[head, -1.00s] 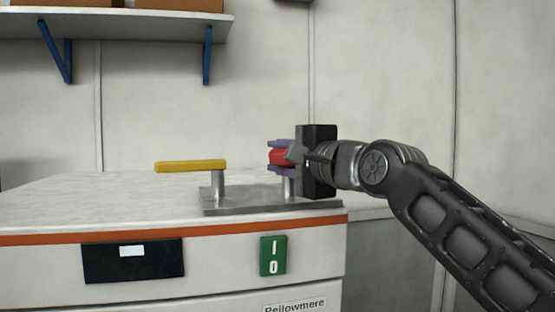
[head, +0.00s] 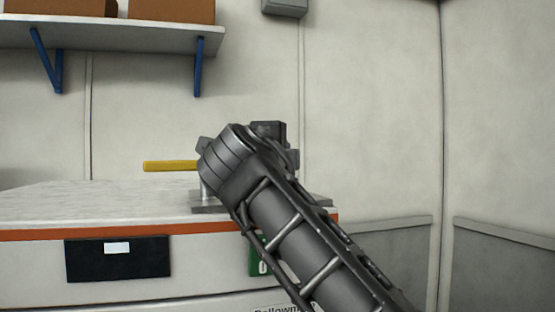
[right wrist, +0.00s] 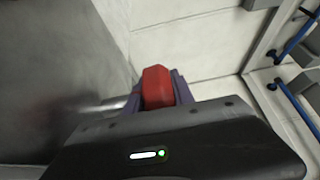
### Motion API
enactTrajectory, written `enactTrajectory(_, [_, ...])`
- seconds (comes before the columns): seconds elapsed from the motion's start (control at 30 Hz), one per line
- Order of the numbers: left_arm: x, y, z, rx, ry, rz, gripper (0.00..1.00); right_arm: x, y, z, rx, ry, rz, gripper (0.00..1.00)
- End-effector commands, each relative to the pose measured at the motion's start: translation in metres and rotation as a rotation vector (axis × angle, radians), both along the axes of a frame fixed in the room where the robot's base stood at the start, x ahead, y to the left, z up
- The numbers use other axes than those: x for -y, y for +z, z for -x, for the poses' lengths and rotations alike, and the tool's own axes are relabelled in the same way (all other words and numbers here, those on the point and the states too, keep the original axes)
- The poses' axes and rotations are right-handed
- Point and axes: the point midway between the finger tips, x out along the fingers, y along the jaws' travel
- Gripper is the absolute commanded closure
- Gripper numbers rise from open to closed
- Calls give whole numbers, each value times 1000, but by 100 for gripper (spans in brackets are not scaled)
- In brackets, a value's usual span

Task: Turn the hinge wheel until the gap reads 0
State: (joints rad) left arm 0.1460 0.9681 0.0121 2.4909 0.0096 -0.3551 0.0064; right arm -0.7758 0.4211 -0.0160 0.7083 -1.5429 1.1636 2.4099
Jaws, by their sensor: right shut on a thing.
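My right gripper (right wrist: 156,78) is shut on a red block (right wrist: 157,92), with one purple finger on each side of it in the right wrist view. I cannot tell whether this block is part of the hinge wheel; no full wheel shape shows. In the head view my right forearm and wrist hide the block and the fingers, and only the dark gripper body (head: 268,130) shows behind the wrist. A yellow handle (head: 170,166) sticks out left from the metal fixture (head: 208,209) on the counter. No gap reading is legible. My left gripper is not in view.
The white counter (head: 90,208) has an orange front edge and is clear at left. A black panel (head: 118,262) with a small pale rectangle is on its front. A green plate (head: 256,256) is partly covered by my arm. A shelf (head: 110,40) with brown boxes hangs above.

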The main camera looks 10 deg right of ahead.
Motion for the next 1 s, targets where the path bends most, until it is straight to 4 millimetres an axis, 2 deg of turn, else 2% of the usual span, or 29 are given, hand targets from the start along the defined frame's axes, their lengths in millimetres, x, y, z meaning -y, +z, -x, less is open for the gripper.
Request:
enactTrajectory(0.2, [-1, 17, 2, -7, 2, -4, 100, 1, 3, 1, -1, -180, 4, 100])
enactTrajectory(0.43, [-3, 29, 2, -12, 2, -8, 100, 6, 2, 4, -1, -313, 2, 100])
enactTrajectory(1.0, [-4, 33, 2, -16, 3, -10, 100, 9, 0, 6, 0, -374, 1, 100])
